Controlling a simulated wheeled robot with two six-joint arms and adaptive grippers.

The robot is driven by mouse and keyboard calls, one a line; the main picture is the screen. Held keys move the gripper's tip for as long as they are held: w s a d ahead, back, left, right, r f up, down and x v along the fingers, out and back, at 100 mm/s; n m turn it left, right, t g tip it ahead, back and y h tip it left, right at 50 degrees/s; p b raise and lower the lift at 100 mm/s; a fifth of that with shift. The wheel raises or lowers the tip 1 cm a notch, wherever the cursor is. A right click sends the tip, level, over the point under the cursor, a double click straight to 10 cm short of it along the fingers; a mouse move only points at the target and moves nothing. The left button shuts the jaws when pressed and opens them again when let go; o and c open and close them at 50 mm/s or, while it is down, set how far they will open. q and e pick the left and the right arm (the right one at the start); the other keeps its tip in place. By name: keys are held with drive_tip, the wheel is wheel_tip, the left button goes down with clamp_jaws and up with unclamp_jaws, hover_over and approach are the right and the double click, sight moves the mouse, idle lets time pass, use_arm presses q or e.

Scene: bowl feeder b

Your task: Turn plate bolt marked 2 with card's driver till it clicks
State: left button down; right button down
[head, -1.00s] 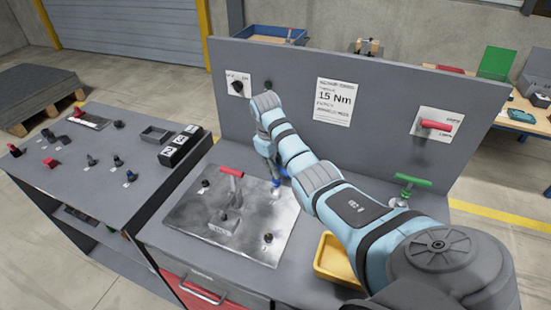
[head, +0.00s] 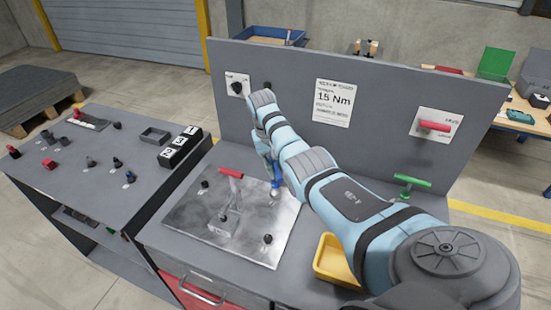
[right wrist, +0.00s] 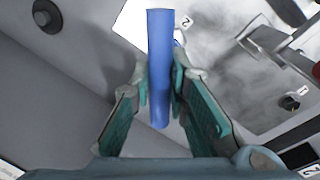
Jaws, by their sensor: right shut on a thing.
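The metal plate (head: 190,215) lies on the bench, with dark bolts near its corners, such as the front right bolt (head: 267,238). My right gripper (right wrist: 160,85) is shut on the handle of the blue driver (right wrist: 160,60). In the head view the blue driver (head: 276,182) stands over the plate's back right corner, its silver head low at the plate. The mark 2 (right wrist: 187,22) shows beside the handle in the right wrist view; the bolt there is hidden. The bolt marked 1 (right wrist: 290,103) shows to the right. The card (head: 332,102) reads 15 Nm. My left gripper is out of view.
A red-handled clamp (head: 230,173) stands on the plate. A green T-handled driver (head: 411,181) stands at the right, behind a yellow tray (head: 328,262). The grey upright panel (head: 385,95) closes off the back. The left bench (head: 60,185) holds small parts.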

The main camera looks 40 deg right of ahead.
drive_tip(key=shift+w+m, duration=0.1)
drive_tip(key=shift+m, duration=0.2)
drive_tip(key=shift+m, duration=1.2)
drive_tip(key=shift+d+m+g+b, duration=0.1)
drive_tip(key=shift+m+g+b, duration=0.2)
drive_tip(key=shift+m+b, duration=0.5)
drive_tip(key=shift+m, duration=0.4)
drive_tip(key=shift+y, duration=0.3)
drive_tip(key=shift+r, duration=0.1)
